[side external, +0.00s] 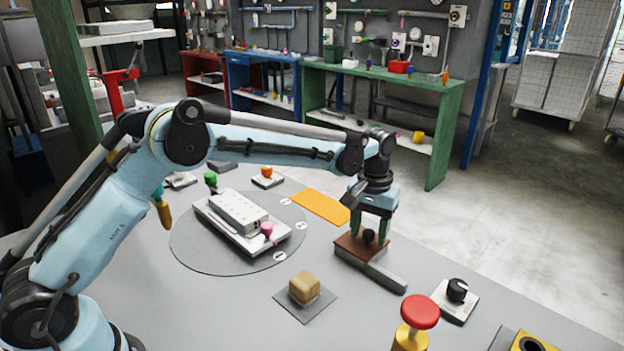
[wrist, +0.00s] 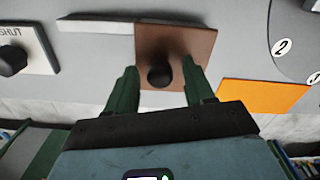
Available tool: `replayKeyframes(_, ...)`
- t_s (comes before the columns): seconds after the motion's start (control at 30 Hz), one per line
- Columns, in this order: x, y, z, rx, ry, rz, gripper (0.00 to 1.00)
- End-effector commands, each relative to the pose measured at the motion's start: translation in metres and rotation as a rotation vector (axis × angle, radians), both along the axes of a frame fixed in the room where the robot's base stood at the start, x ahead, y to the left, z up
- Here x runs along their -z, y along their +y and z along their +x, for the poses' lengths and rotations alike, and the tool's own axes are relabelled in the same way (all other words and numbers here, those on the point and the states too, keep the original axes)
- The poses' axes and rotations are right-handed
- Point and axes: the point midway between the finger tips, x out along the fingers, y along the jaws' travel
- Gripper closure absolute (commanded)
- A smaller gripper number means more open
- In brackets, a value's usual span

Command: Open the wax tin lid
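The wax tin appears to be the low block with a brown square lid (side external: 347,247) and a round black knob (side external: 368,236) on top. A grey bar-like part (side external: 385,277) extends from its front side. In the wrist view the brown lid (wrist: 203,45) and black knob (wrist: 160,76) lie ahead of my fingers. My gripper (side external: 369,240) points down over the lid. Its two green fingers are apart, one on each side of the knob, with a visible gap to it in the wrist view (wrist: 159,68). The gripper holds nothing.
An orange mat (side external: 320,207) lies behind the tin. A turntable (side external: 190,250) with a white block device is to the left. A tan block (side external: 304,287) sits on a grey pad in front. A black knob base (side external: 457,292) and red button (side external: 420,311) stand to the right.

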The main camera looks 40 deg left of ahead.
Motion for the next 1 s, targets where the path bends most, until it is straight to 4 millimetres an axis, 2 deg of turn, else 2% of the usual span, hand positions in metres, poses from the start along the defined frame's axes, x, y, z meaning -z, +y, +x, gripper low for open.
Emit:
replayKeyframes(0.03,0.000,0.000,0.000,0.000,0.000,0.000,0.55)
replayKeyframes(0.33,0.000,0.000,0.000,0.000,0.000,0.000,1.00)
replayKeyframes(0.53,-0.001,0.000,0.000,0.000,0.000,0.000,1.00)
replayKeyframes(0.63,-0.001,-0.007,0.000,0.002,0.000,0.000,1.00)
replayKeyframes(0.9,-0.001,-0.067,0.001,0.005,-0.001,-0.001,1.00)
replayKeyframes(1.0,-0.001,-0.082,0.001,0.003,-0.001,-0.002,1.00)
